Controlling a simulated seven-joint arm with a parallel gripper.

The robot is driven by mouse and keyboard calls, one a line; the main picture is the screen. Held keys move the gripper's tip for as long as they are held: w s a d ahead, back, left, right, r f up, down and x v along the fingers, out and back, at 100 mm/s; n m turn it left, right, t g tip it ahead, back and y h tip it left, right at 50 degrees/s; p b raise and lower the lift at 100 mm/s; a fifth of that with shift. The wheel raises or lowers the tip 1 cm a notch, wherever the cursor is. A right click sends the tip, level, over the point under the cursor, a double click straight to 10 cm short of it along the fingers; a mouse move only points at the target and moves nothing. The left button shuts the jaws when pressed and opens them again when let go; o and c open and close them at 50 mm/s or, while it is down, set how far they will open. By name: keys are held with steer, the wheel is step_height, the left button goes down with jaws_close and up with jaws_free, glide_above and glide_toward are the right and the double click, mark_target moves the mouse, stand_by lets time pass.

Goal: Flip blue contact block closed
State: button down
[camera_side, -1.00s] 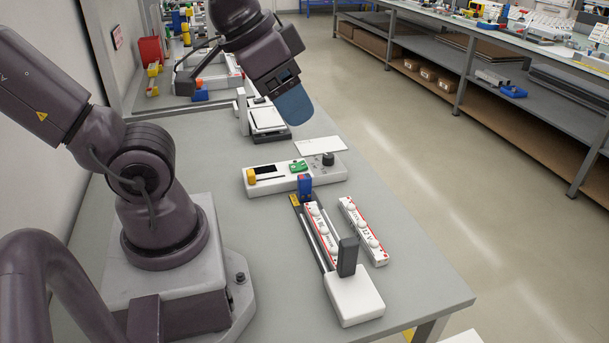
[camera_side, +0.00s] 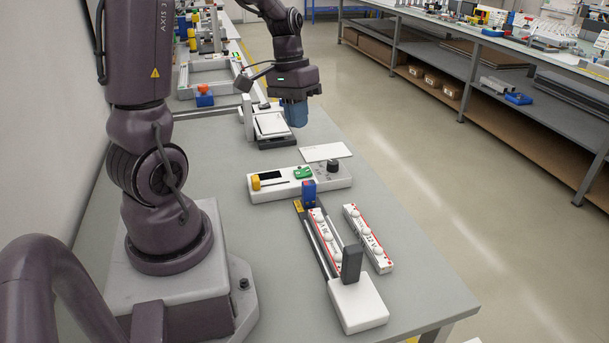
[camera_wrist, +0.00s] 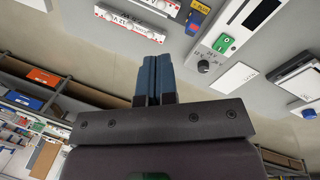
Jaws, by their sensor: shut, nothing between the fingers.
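The blue contact block (camera_side: 309,190) stands upright at the far end of a narrow dark rail (camera_side: 318,245), beside a yellow label. A white strip with round white domes (camera_side: 323,232) lies along the rail. My gripper (camera_side: 297,124) points down with blue fingers, well behind the block and apart from it. In the wrist view its fingers (camera_wrist: 155,58) are together with nothing between them.
A white panel (camera_side: 340,181) with a yellow lever, green switch and black knob stands just behind the block. A second domed strip (camera_side: 368,238) lies to the right. A white base with a dark post (camera_side: 357,303) is at the front. Bare table lies to the left.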

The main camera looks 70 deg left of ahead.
steer(key=h, duration=0.2)
glide_above(309, 194)
steer(key=s+a, duration=0.5)
step_height(309, 194, down, 6)
steer(key=w+a+f+m+t+h, duration=0.1)
steer(key=a+f+m+t, duration=0.2)
steer(key=a+f+m, duration=0.2)
steer(key=shift+w+a+f+m+t+h, duration=0.35)
steer(key=shift+a+m, duration=0.85)
steer(key=shift+a, duration=0.5)
steer(key=shift+s+f, duration=0.1)
steer(key=x, duration=1)
steer(key=shift+d, duration=2)
